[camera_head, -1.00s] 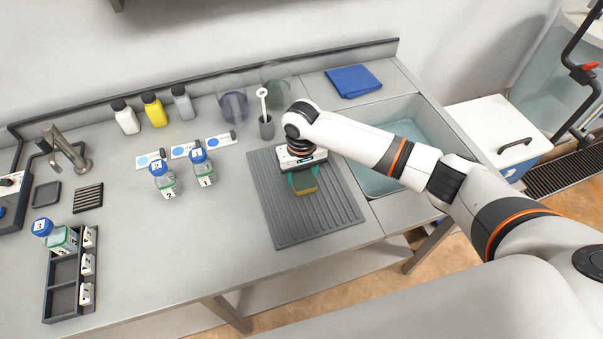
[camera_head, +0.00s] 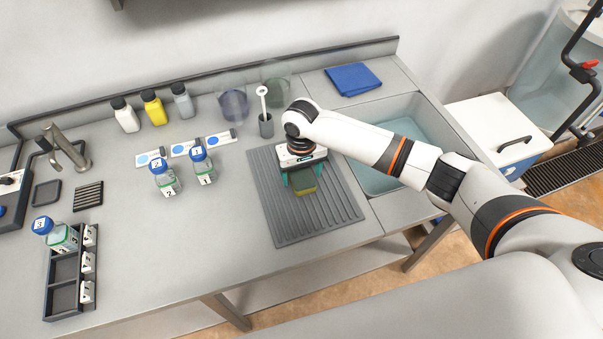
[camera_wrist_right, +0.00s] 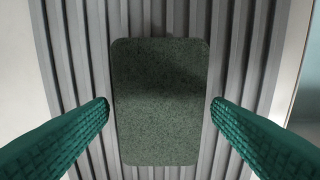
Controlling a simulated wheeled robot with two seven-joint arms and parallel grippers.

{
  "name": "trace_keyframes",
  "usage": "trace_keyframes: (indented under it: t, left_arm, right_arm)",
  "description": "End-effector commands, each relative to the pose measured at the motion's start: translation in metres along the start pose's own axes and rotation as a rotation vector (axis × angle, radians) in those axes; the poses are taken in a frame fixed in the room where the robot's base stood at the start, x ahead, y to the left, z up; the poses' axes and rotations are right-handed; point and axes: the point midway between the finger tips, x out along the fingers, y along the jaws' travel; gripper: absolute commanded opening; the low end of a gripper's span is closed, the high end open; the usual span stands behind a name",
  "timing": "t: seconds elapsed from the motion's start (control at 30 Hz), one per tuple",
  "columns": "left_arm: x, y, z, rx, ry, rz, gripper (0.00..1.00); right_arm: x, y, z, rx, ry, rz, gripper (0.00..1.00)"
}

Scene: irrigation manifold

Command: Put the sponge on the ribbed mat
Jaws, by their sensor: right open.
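The sponge lies on the ribbed mat (camera_head: 335,213). In the head view the sponge (camera_head: 304,184) shows a yellow side below a green top, under my right gripper. In the right wrist view the sponge (camera_wrist_right: 160,100) is a dark green rounded rectangle flat on the grey ribs of the mat (camera_wrist_right: 230,60). My right gripper (camera_head: 302,183) is open above it. Its green fingers stand on either side of the sponge, with a gap to each edge, in the right wrist view (camera_wrist_right: 158,112). My left gripper is not in view.
A sink (camera_head: 410,130) lies right of the mat, with a blue cloth (camera_head: 353,79) behind it. A grey cup with a white brush (camera_head: 265,122) stands behind the mat. Numbered bottles (camera_head: 203,168) stand to the left.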

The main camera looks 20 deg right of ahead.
Motion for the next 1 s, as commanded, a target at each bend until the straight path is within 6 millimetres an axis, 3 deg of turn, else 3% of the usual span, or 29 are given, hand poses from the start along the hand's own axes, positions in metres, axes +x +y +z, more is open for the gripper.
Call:
trace_keyframes:
  t: [0.5,0.7,1.0]
  left_arm:
    - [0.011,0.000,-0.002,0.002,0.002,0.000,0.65]
    - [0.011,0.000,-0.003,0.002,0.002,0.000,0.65]
    - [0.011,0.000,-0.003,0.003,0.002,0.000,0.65]
  right_arm:
    - [-0.099,0.000,0.001,-0.001,-0.003,0.002,0.73]
    - [-0.114,0.000,0.000,-0.001,-0.001,0.001,0.73]
    - [-0.115,0.000,0.000,-0.001,0.000,0.001,0.73]
